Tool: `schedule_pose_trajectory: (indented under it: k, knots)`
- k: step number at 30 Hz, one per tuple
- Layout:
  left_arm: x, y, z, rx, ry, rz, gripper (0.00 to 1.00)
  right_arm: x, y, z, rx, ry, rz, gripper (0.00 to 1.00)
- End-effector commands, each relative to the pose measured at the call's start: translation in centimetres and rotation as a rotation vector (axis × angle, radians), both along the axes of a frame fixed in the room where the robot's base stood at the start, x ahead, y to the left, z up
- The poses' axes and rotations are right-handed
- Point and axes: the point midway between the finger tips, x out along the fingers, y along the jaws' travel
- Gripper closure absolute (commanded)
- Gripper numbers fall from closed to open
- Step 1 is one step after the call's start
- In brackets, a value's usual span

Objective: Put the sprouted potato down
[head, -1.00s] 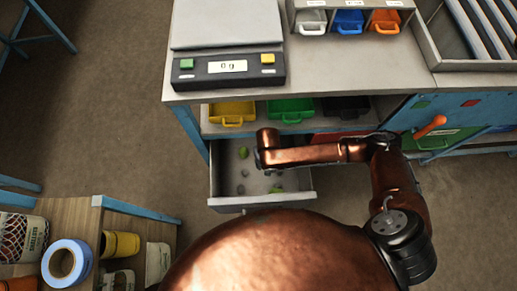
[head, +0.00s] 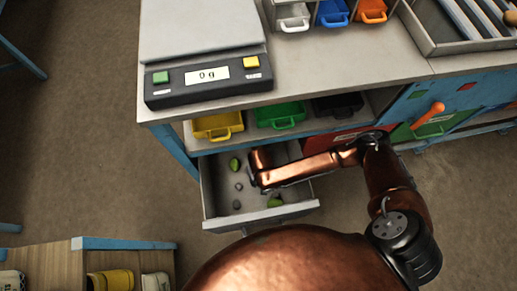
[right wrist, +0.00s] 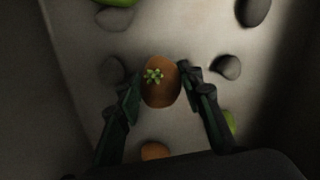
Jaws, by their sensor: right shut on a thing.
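In the right wrist view the sprouted potato (right wrist: 160,92) is a brown, rounded lump with a small green sprout on top. My right gripper (right wrist: 161,82) is shut on it, with one finger on each side. Beneath it is the pale floor of the open drawer (right wrist: 85,45); I cannot tell whether the potato touches it. In the head view my right arm reaches over the drawer (head: 215,190), and its wrist hides the gripper and potato. My left gripper is not in view.
Grey stones (right wrist: 227,67), green lumps (head: 234,164) and another brown lump (right wrist: 155,151) lie in the drawer around the potato. Above the drawer are a yellow bin (head: 218,126), a green bin (head: 280,113) and a scale (head: 208,80) reading 0 g.

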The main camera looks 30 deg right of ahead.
Motion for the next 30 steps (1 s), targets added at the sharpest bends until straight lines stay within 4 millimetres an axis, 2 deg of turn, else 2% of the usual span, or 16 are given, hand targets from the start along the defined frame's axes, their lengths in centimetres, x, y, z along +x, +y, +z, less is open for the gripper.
schedule_pose_trajectory:
  k: [1,2,11,29,30]
  knots:
    - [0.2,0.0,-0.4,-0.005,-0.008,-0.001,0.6,0.0,0.0,-0.9,-0.001,0.003,0.0,0.91]
    - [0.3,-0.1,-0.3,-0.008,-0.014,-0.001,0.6,0.0,0.0,-1.0,-0.001,0.002,0.0,0.91]
    - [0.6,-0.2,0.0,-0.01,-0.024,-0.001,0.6,0.1,0.0,-0.8,0.0,-0.002,0.0,0.91]
    - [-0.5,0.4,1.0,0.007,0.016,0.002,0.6,0.1,0.0,-2.0,0.001,-0.001,0.0,0.91]
    - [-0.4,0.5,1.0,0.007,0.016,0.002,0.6,0.0,0.0,-2.0,0.001,-0.001,0.0,0.64]
